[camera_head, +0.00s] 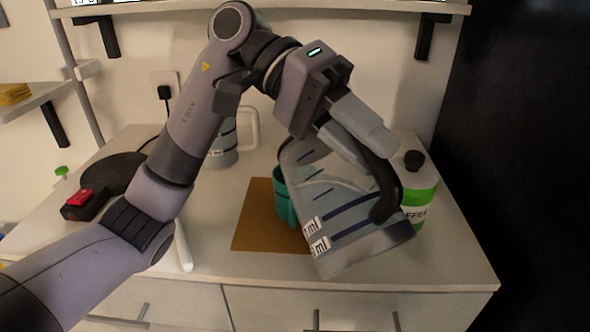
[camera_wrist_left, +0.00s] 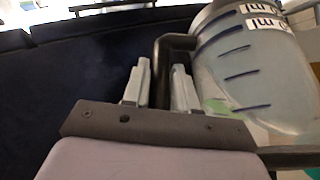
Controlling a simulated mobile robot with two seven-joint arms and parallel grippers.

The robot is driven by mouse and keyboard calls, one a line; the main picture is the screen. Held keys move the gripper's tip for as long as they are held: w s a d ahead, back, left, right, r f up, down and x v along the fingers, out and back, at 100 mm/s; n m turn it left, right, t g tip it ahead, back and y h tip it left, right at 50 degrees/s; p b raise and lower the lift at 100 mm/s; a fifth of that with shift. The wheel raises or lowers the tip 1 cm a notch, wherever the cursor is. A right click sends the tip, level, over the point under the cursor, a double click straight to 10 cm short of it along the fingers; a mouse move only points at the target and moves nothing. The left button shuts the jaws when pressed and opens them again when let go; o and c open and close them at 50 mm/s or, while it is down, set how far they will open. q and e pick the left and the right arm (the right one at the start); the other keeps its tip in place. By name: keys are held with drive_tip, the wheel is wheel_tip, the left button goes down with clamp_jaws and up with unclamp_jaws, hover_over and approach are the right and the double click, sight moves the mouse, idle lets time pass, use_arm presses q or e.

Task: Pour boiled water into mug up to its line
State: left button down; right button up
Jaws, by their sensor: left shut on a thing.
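My left gripper (camera_head: 362,140) is shut on the black handle (camera_head: 385,192) of a clear jug (camera_head: 350,225) with dark level lines and "ml" labels. The left wrist view also shows the fingers (camera_wrist_left: 160,88) around the handle (camera_wrist_left: 168,52) and the jug (camera_wrist_left: 245,75) beside them. The jug is tilted in the head view. A teal mug (camera_head: 281,195) stands behind the jug on a brown mat (camera_head: 258,215). The jug hides most of the mug, including its line and its inside. I cannot tell whether water is flowing. My right gripper is not in view.
A green and white coffee container (camera_head: 420,195) stands close right of the jug. A second clear vessel with a pale handle (camera_head: 248,128) stands behind my arm. A black round base (camera_head: 115,172) and a red-switched box (camera_head: 82,202) are at left. A shelf (camera_head: 370,7) hangs above.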

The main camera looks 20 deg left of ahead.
use_arm(q)
drive_tip(key=shift+w+a+r+p, duration=0.1)
drive_tip(key=shift+a+r+p, duration=0.05)
drive_tip(key=shift+r+p, duration=0.25)
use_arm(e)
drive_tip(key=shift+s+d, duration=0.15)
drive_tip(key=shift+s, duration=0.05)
use_arm(q)
drive_tip(key=shift+w+a+r+g+h+p, duration=0.4)
drive_tip(key=shift+r+g+h+p, duration=0.15)
drive_tip(key=shift+p, duration=0.35)
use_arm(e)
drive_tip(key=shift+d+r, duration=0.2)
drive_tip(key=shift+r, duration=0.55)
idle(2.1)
use_arm(q)
drive_tip(key=shift+f, duration=0.1)
